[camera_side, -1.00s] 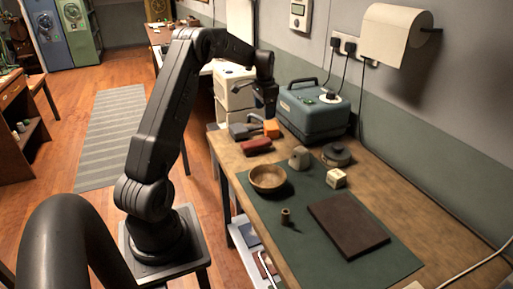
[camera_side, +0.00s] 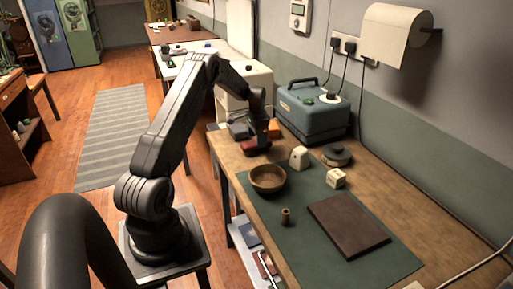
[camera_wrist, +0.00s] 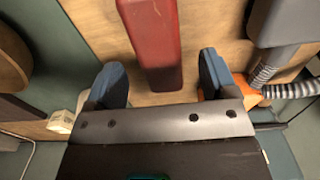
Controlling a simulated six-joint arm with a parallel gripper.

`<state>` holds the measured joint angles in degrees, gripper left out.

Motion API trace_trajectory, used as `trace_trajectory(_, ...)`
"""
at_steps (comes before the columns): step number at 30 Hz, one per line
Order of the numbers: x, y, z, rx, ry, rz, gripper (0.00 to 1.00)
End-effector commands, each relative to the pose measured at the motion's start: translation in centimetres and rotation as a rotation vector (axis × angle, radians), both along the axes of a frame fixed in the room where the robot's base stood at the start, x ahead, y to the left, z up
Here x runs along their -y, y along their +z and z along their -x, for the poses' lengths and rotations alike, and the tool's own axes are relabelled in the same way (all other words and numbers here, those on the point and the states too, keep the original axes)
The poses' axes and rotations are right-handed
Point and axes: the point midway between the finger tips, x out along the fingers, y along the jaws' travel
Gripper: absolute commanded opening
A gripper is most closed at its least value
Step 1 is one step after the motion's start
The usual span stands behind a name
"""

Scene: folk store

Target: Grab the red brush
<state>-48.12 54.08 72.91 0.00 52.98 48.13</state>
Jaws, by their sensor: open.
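The red brush (camera_wrist: 155,40) shows in the wrist view as a long red block on the wooden table, running from the top edge down to between my fingers. My gripper (camera_wrist: 162,82) is open, with one blue-grey finger on each side of the brush's near end and a visible gap on both sides. In the side view my gripper (camera_side: 262,140) is low over the back part of the table and hides part of the brush (camera_side: 249,149). I cannot tell how far the fingertips are above the tabletop.
An orange block (camera_wrist: 243,92) and a grey object (camera_wrist: 285,25) lie close to the right finger in the wrist view. A wooden bowl (camera_side: 267,178) sits on the green mat (camera_side: 330,252) in front. The blue case (camera_side: 313,112) stands behind, by the wall.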

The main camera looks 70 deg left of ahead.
Motion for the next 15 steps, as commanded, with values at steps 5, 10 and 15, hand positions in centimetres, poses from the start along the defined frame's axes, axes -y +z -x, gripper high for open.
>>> trace_trajectory(5, 0.1, -2.8, 0.3, -0.002, 0.000, 0.001, 0.79)
trace_trajectory(10, 0.1, -3.7, 0.2, 0.000, 0.001, 0.000, 0.79)
trace_trajectory(15, 0.1, -3.7, 0.2, 0.001, 0.001, -0.001, 0.79)
